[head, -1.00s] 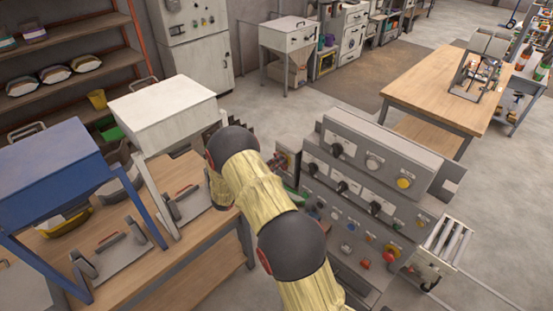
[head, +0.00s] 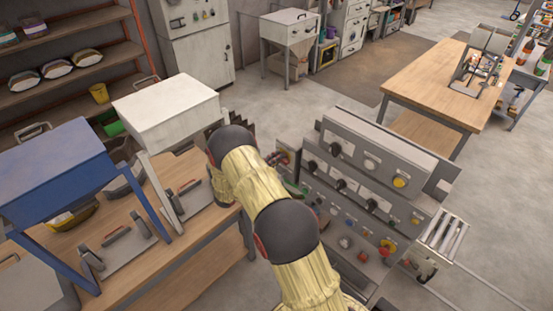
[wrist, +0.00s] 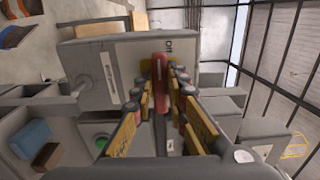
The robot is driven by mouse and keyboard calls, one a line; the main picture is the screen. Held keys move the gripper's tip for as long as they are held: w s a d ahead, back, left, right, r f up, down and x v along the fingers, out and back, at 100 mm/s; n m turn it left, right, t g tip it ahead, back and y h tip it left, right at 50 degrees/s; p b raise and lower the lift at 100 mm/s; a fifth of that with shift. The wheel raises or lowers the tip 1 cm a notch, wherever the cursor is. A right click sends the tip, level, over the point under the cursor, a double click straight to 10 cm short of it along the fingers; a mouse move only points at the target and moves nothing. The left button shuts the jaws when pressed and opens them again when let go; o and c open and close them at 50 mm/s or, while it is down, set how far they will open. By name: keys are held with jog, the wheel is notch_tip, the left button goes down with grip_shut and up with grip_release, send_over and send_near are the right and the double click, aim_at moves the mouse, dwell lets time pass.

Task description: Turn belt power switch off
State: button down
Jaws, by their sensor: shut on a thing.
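In the head view my arm reaches to the left end of the grey control console (head: 345,120) and hides most of the gripper and the switch. I cannot tell the exact switch position from the handle.
The console carries several black knobs, a yellow button (head: 399,182) and a red-and-yellow button (head: 387,247). A wooden bench (head: 225,262) with blue and white hoppers stands at left. A wooden table (head: 445,75) is at back right, with free floor between.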

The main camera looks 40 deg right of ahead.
jog(key=shift+n, duration=0.3)
jog(key=c, duration=1.8)
grip_release()
jog(key=shift+o, duration=0.2)
jog(key=shift+a, duration=0.1)
jog(key=a, duration=1.1)
jog(key=shift+s+a, duration=0.4)
